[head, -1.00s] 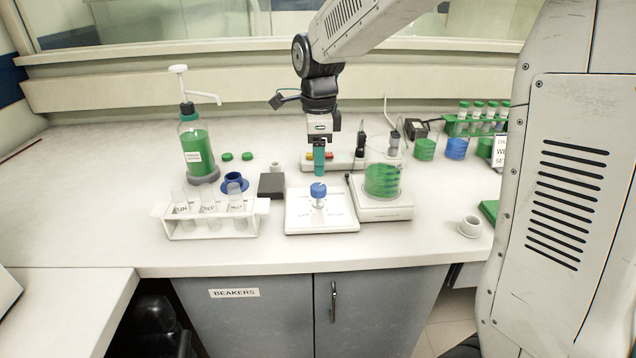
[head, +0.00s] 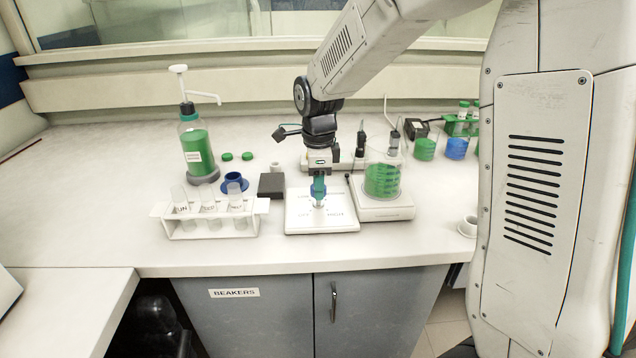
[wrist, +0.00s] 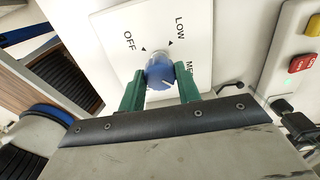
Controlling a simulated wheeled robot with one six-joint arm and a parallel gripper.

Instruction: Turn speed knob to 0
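The speed knob (wrist: 160,75) has a blue top with a white line on it and stands on a white plate (wrist: 205,30) printed OFF, LOW and a partly cut-off ME. The white line points toward the lower right in the wrist view. In the head view the white stirrer (head: 335,216) carries the knob, whose top is mostly covered by my gripper (head: 319,184). The two green fingers of my gripper (wrist: 160,85) stand on either side of the knob, close to its sides. I cannot tell whether they press on it.
A beaker of green liquid (head: 382,180) stands on a white device close to the right of the stirrer. A black block (head: 271,186) and a test tube rack (head: 212,222) are to the left. The front bench edge is clear.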

